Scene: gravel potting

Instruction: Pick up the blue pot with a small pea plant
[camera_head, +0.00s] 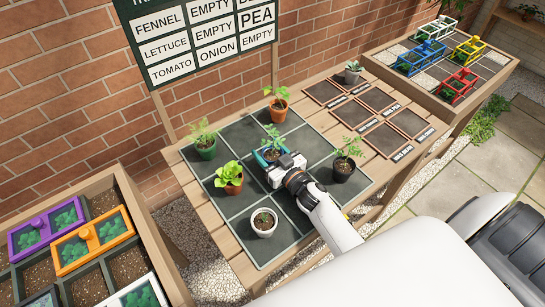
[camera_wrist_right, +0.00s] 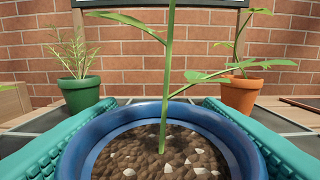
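The blue pot (camera_head: 268,155) with a small green plant stands in the middle of the dark grid mat (camera_head: 255,190) on the wooden table. In the right wrist view the blue pot (camera_wrist_right: 163,112) is upright, with soil, pale stones and a thin green stem. My right gripper (camera_head: 275,163) is at the pot from the lower right. Its teal fingers lie along both sides of the pot, against the rim, and appear shut on it. The pot's lower part and underside are hidden. My left gripper is not in view.
Around it stand a green pot (camera_head: 206,151), orange pots (camera_head: 278,113) (camera_head: 233,186), a black pot (camera_head: 343,171) and a white pot (camera_head: 264,230). A sign (camera_head: 205,40) stands behind. Planter boxes flank the table.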

